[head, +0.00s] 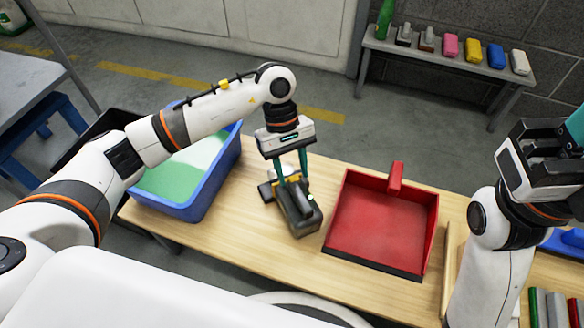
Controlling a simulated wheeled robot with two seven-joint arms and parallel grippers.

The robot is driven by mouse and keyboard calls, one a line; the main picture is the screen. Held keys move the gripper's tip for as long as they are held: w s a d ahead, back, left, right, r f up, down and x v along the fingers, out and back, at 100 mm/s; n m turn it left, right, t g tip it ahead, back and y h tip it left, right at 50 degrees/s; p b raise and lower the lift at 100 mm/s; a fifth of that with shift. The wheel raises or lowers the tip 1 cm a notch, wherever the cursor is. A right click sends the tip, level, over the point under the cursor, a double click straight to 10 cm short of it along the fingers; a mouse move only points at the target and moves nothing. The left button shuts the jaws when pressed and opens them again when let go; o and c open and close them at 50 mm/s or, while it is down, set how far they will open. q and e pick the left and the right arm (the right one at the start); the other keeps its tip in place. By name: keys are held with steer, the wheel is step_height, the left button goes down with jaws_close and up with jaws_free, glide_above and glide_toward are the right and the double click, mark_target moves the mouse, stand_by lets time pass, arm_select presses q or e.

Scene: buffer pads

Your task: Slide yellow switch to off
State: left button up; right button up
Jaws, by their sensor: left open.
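A dark grey hand tool (302,224) with a pale and yellow part (266,190) at its left back lies on the wooden bench. I cannot tell whether this yellow part is the switch or which position a switch is in. My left gripper (293,180) points down over the tool, its teal fingers apart and close to the tool's upper part. Whether they touch it is unclear. My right gripper (574,130) is raised at the right edge and partly cut off, with one teal finger part showing.
A red dustpan-like tray (385,222) stands right of the tool. A blue bin (212,195) with green and white contents stands left. A bench (448,68) at the back holds a green bottle (385,18) and several coloured blocks. Coloured bars (545,308) lie lower right.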

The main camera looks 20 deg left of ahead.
arm_select(q)
jaws_close()
steer(key=shift+s+a, duration=0.9)
steer(key=shift+a, duration=0.1)
jaws_free()
